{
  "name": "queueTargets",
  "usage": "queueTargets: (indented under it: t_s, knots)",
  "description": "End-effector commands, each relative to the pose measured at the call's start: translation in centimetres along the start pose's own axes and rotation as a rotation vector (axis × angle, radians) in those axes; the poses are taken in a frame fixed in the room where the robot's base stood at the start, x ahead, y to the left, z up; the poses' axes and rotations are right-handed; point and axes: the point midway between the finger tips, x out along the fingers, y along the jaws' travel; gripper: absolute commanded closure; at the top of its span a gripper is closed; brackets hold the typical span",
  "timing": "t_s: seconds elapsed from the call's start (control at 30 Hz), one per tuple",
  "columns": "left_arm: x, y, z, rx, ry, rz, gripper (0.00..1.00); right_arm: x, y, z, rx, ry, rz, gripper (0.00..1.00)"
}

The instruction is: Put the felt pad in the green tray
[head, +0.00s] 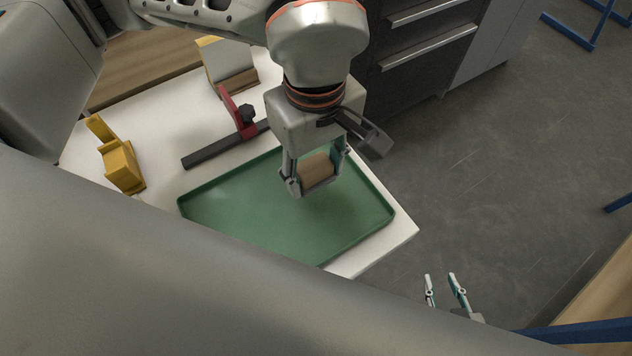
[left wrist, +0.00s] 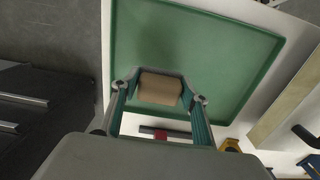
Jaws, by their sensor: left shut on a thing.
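The green tray (head: 240,215) lies on a white tabletop; it also shows in the left wrist view (left wrist: 200,40). My left gripper (head: 315,182) points down over the tray's far part. It is shut on the felt pad (head: 316,168), a tan-brown block held between its two fingers. The pad also shows in the left wrist view (left wrist: 160,88), in front of the tray's near rim. The exact gap between pad and tray floor is hard to tell. My right gripper (head: 441,277) is empty, fingers apart, off the table's front right corner.
A black-and-red clamp (head: 240,112) lies just behind the tray. A yellow tool-like object (head: 121,165) stands left of it. A pale block-like item (head: 228,65) stands at the back. A dark drawer cabinet (head: 420,45) is beyond the table. The tray's floor looks empty.

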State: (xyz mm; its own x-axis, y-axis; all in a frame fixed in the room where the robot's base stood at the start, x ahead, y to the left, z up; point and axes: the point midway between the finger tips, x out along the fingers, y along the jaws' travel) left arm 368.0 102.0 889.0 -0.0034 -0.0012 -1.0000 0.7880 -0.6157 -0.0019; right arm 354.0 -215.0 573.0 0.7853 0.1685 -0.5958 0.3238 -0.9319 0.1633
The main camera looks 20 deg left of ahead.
Motion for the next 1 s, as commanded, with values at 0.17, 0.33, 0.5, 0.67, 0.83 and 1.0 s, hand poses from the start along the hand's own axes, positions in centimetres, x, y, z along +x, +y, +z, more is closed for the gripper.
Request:
queueTargets:
  t_s: [0.17, 0.33, 0.5, 0.67, 0.83, 1.0]
  knots:
    - [1.3, 0.0, 0.0, 0.000, -0.001, -0.001, 0.79, 0.0, 0.1, -0.2, -0.001, 0.005, 0.002, 0.70]
    - [3.9, -0.1, 0.0, 0.000, -0.003, -0.005, 0.79, 0.1, 0.0, 0.2, -0.003, 0.002, 0.001, 0.70]
    - [5.1, 0.0, 0.0, 0.001, -0.001, -0.001, 0.79, 0.3, 0.1, 0.4, -0.005, -0.001, 0.002, 0.70]
    - [5.0, 0.0, 0.0, 0.000, 0.001, 0.001, 0.79, 0.3, 0.1, 0.2, -0.006, 0.000, 0.003, 0.70]
    - [5.3, 0.0, 0.0, 0.000, 0.001, 0.001, 0.79, 0.3, 0.1, 0.4, -0.006, -0.002, 0.003, 0.70]
    - [5.3, 0.0, 0.0, 0.000, 0.001, 0.001, 0.39, 0.3, 0.1, 0.4, -0.006, -0.001, 0.003, 0.70]
